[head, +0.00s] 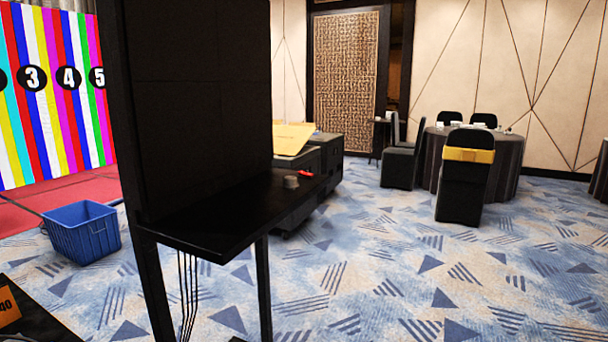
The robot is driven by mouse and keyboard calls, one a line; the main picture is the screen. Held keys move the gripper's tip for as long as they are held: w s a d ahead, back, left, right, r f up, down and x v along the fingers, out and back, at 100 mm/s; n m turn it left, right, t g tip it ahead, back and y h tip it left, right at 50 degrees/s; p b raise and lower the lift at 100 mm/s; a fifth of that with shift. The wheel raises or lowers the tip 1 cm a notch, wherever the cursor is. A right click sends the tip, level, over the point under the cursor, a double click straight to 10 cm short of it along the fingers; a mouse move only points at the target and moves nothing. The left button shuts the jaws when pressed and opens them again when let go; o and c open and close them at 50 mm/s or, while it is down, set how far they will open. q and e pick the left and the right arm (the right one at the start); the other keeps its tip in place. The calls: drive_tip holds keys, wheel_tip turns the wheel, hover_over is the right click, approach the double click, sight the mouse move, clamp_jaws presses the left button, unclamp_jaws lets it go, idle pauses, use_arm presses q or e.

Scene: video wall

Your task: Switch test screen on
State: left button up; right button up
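A large dark panel (200,100) stands close in front, left of the middle, with no lit picture on the side facing me. A black shelf (225,225) juts out below it. A small grey round object (291,182) and a small red object (305,174) are at the shelf's far right end; I cannot tell what they are. A lit screen (45,125) at the far left shows coloured vertical bars with black numbered discs. The dark panel cuts off its right side. Neither of my grippers is in view.
A blue crate (82,235) stands on the floor at left. Cables (187,285) hang below the shelf. Black cases (325,160) stand behind it. A round table (505,165) with black chairs (462,195) is at right. The patterned carpet (400,270) is clear at front right.

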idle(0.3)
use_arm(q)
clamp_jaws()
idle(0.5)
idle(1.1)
